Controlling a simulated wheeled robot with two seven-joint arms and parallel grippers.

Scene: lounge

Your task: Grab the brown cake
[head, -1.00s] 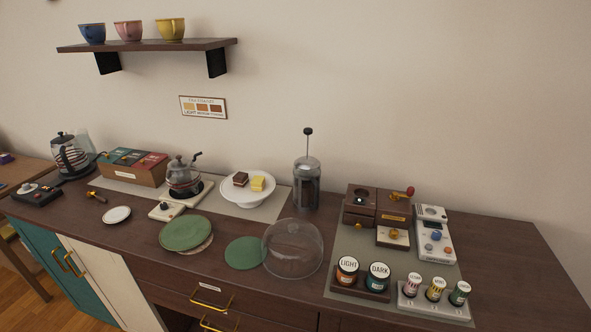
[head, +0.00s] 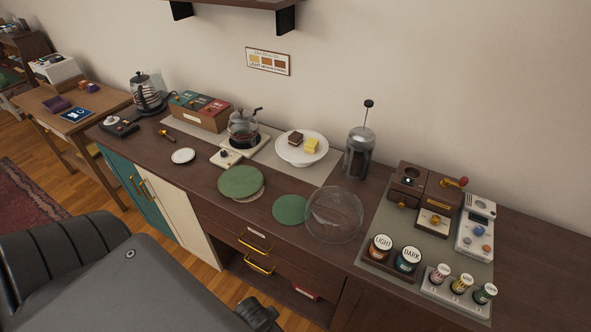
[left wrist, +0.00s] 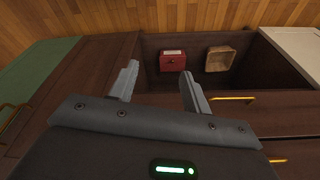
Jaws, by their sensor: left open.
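The brown cake (head: 296,138) is a small dark square with a pale layer. It sits on the white cake stand (head: 302,158) on the counter, beside a yellow cake (head: 311,146). My left arm shows large at the lower left of the head view, in front of the cabinet, well short of the stand. In the left wrist view my left gripper (left wrist: 158,84) is open and empty, with its two fingers apart in front of the cabinet. The cake is not in the left wrist view. My right gripper is not in view.
A clear glass dome (head: 334,214) and green mats (head: 291,209) lie in front of the stand. A glass kettle (head: 243,128) is left of it and a French press (head: 359,152) right. An open cabinet space holds a red box (left wrist: 173,61) and a basket (left wrist: 220,59).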

